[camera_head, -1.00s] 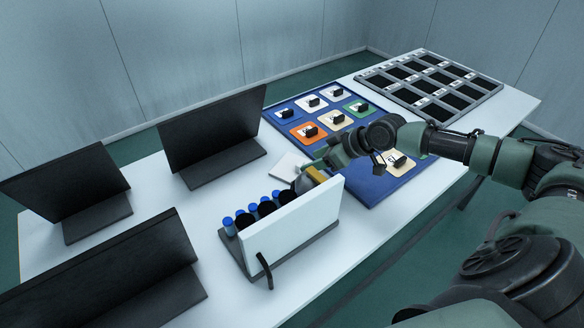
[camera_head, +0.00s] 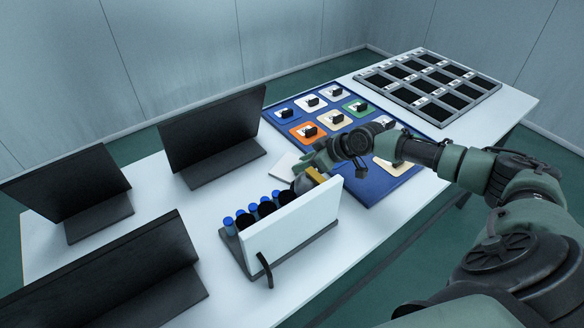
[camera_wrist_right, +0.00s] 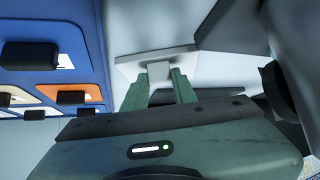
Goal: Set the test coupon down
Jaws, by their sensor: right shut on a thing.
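The test coupon looks like a flat white square plate (camera_head: 284,166) at the middle of the table, just left of my right gripper (camera_head: 304,166) in the head view. In the right wrist view the plate (camera_wrist_right: 130,67) lies beyond the fingertips, and a pale upright tab on it stands between the two green fingers. My right gripper (camera_wrist_right: 159,82) is shut on this tab. The plate is at or close to the white tabletop; I cannot tell whether it touches. My left gripper is not in view.
A white upright panel (camera_head: 292,225) with several blue-capped cylinders (camera_head: 248,213) stands close in front. Black angled stands (camera_head: 212,130) are at left. A blue board (camera_head: 374,185) with coloured tiles lies behind the wrist, and a grey compartment tray (camera_head: 430,85) at the far right.

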